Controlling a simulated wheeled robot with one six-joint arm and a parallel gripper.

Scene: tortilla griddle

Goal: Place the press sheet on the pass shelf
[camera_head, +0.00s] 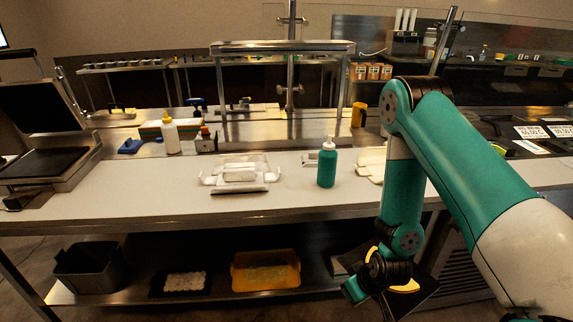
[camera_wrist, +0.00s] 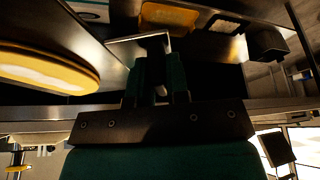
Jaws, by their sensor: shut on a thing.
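My gripper (camera_wrist: 155,72) shows in the wrist view with its fingers close together, shut on a thin flat sheet with a bright edge (camera_wrist: 128,43), which I take to be the press sheet. In the head view my gripper (camera_head: 357,288) hangs low at the right, below the counter top and in front of the lower shelf. I cannot clearly make out the held sheet there. The pass shelf (camera_head: 282,47) is the raised metal shelf on posts above the back of the counter, up and left of my gripper.
A white bottle (camera_head: 170,134) stands farther back. A press (camera_head: 45,150) is open at the left. The lower shelf holds a yellow tray (camera_head: 265,287) and a black bin (camera_head: 88,268).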

